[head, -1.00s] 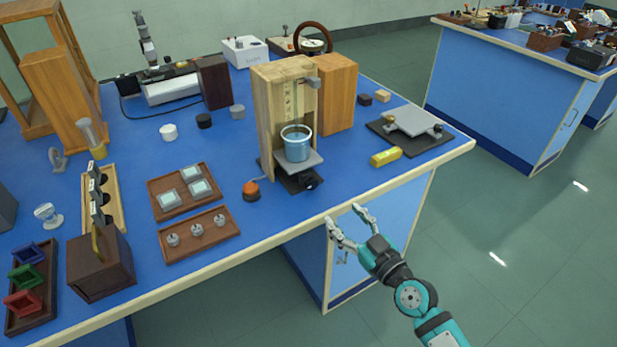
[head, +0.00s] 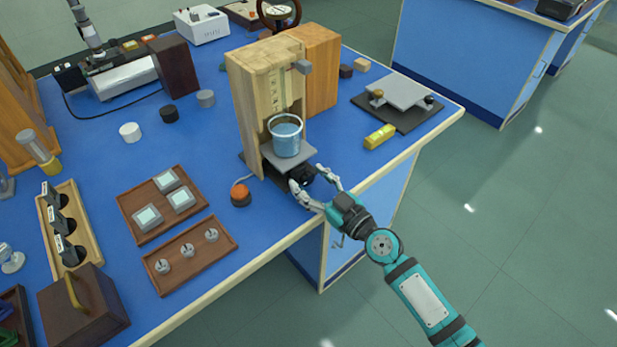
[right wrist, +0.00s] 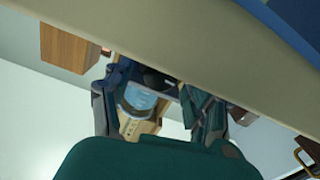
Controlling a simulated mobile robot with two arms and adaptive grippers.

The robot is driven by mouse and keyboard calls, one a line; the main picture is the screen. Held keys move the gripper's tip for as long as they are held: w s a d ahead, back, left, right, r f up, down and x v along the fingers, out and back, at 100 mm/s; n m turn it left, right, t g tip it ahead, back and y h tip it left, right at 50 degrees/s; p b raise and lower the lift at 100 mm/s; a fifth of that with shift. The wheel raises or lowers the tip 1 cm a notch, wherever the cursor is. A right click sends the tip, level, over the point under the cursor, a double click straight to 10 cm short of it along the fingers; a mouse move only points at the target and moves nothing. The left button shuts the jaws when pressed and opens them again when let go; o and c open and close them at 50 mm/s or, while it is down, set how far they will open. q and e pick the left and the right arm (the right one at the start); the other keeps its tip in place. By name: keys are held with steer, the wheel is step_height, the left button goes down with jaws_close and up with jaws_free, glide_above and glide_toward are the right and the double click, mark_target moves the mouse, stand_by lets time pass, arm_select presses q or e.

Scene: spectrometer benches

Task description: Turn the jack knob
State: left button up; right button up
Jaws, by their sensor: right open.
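The jack is a small platform (head: 289,153) with a dark base, standing at the foot of a wooden stand (head: 243,110). A blue beaker (head: 286,138) with liquid sits on the platform. The black jack knob (head: 303,173) faces the front edge of the bench. My right gripper (head: 310,183) is open, its fingers on either side of the knob; whether they touch it I cannot tell. In the right wrist view the fingers (right wrist: 155,100) are spread, with the beaker (right wrist: 140,97) showing between them. My left gripper is not in view.
An orange button (head: 240,194) with a cable sits left of the jack. A yellow block (head: 380,137) and a dark plate with a grey platform (head: 403,92) lie to the right. Brown trays (head: 160,232) lie to the left. The bench's front edge (head: 290,243) runs below my gripper.

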steer(key=c, duration=1.1)
steer(key=shift+c, duration=0.2)
steer(key=shift+m, duration=0.3)
steer(key=m, duration=0.2)
steer(key=shift+m+b, duration=0.3)
steer(key=shift+b, duration=0.1)
steer(key=shift+r+m, duration=0.15)
steer(key=shift+m, duration=1.75)
steer(key=shift+d, duration=0.1)
steer(key=o, duration=1.1)
steer(key=shift+o, duration=0.2)
